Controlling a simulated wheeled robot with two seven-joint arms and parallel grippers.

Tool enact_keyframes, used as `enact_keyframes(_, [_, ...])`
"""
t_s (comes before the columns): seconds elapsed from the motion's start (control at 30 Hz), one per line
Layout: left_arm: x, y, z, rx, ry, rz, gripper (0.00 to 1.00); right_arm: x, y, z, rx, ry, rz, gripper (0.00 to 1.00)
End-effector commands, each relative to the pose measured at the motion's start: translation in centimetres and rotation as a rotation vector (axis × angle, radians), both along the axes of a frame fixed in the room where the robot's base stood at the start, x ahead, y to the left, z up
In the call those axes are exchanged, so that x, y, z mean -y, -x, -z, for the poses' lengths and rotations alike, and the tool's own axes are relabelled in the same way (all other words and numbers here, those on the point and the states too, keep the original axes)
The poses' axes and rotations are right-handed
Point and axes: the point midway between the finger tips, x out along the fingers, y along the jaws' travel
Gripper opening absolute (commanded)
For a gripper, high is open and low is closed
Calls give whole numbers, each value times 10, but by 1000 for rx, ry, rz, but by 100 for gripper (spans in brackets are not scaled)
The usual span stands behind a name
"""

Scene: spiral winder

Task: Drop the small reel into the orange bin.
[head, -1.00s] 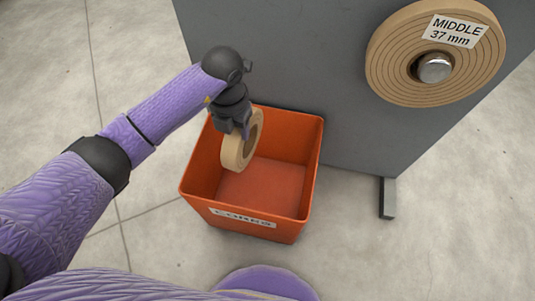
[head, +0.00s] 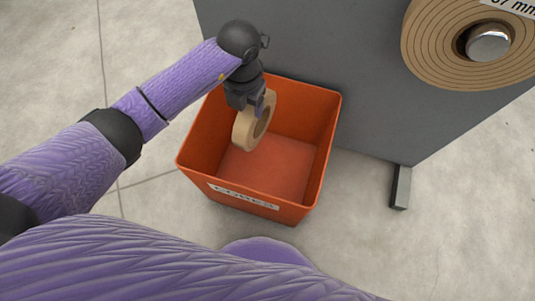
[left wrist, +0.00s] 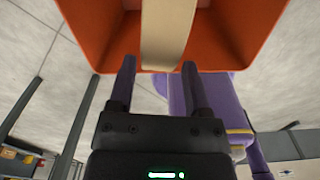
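The small reel (head: 243,131), a tan ring with an open centre, hangs below my left gripper (head: 257,104) in the head view. My right gripper is not in view.
A grey panel (head: 300,50) stands behind the bin, with a foot (head: 401,187) on the floor to the right. A large wound reel (head: 430,55) sits on a metal spindle (head: 489,43) at upper right.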

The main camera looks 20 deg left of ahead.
Motion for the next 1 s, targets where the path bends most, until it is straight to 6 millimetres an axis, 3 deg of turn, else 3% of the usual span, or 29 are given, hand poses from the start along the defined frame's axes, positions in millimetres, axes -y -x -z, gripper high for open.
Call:
enact_keyframes(0.03, [0,0,0,0,0,0,75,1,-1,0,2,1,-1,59])
enact_keyframes(0.13, [0,0,0,0,0,0,95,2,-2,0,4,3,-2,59])
enact_keyframes(0.37, [0,0,-1,-1,-1,0,95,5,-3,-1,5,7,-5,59])
enact_keyframes(0.47, [0,-1,-20,5,-1,1,95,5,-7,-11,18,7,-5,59])
enact_keyframes(0.7, [-1,-1,-84,8,-1,0,95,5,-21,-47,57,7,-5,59])
enact_keyframes(0.83, [0,0,-99,4,-1,0,95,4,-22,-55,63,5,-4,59])
enact_keyframes(1.0, [0,0,-100,-1,0,0,95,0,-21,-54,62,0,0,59])
